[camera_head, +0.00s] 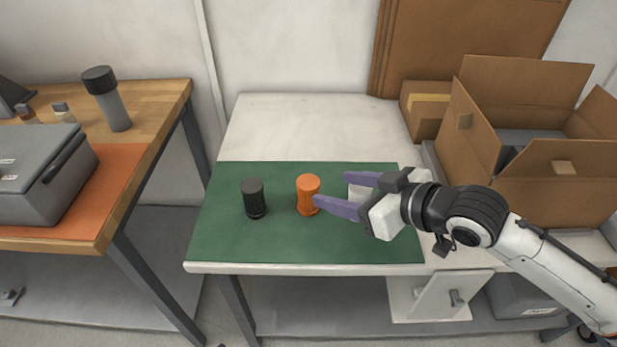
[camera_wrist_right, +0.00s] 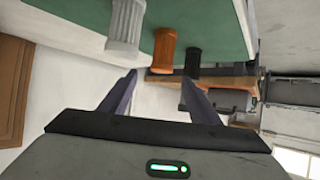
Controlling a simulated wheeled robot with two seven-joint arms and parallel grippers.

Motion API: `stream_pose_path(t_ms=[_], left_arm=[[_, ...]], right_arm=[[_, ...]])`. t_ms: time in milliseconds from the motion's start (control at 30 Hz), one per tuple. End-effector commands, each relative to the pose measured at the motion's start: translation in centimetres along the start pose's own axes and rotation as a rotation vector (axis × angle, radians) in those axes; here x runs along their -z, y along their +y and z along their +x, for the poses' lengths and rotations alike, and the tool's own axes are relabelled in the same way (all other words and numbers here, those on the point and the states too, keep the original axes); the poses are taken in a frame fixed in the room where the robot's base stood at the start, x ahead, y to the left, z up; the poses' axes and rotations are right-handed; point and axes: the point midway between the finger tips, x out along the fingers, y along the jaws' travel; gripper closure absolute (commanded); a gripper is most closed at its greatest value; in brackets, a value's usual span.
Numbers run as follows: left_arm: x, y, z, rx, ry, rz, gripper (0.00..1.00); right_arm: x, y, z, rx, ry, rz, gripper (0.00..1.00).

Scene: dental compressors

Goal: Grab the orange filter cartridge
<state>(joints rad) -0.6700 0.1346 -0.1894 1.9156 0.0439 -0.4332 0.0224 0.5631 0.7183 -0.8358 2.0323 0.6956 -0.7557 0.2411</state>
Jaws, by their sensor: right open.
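The orange filter cartridge (camera_head: 308,193) stands upright on a green mat (camera_head: 230,240) on the white table. My right gripper (camera_head: 346,192) comes in from the right, its two purple fingers spread apart and empty, with the tips close to the cartridge's right side. In the right wrist view the orange cartridge (camera_wrist_right: 163,50) is beyond the gap between the open fingers (camera_wrist_right: 158,82). A white ribbed cartridge (camera_head: 360,190) is partly hidden behind the gripper; it also shows in the right wrist view (camera_wrist_right: 126,22). My left gripper is not in view.
A black cartridge (camera_head: 254,198) stands left of the orange one; the mat in front is clear. An open cardboard box (camera_head: 530,170) is at the right. A wooden bench (camera_head: 160,105) at the left holds a grey case (camera_head: 45,175) and a dark-capped cylinder (camera_head: 108,98).

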Motion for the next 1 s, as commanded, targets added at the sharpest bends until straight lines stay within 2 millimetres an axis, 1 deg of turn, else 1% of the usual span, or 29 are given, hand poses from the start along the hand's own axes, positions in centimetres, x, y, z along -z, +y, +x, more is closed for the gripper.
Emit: stream_pose_path(t_ms=[200, 333, 467, 700, 833, 1000], left_arm=[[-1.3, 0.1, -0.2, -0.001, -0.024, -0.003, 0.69], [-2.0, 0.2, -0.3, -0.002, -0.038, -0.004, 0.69], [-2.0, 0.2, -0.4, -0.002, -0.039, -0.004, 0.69], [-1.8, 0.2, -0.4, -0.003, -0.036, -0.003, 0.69], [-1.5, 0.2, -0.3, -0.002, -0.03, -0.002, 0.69], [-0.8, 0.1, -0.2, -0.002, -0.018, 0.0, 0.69]], right_arm=[[0.1, -0.1, 3.3, 0.002, 0.002, 0.003, 0.43], [0.1, -0.1, 4.5, 0.0, 0.002, 0.0, 0.43], [0.0, -0.2, 5.5, 0.002, 0.002, 0.0, 0.43], [-0.1, -0.2, 9.1, 0.001, 0.001, 0.001, 0.43], [-0.1, -0.2, 9.9, 0.0, 0.001, -0.001, 0.43], [-0.1, -0.2, 9.9, 0.0, 0.001, -0.001, 0.43]])
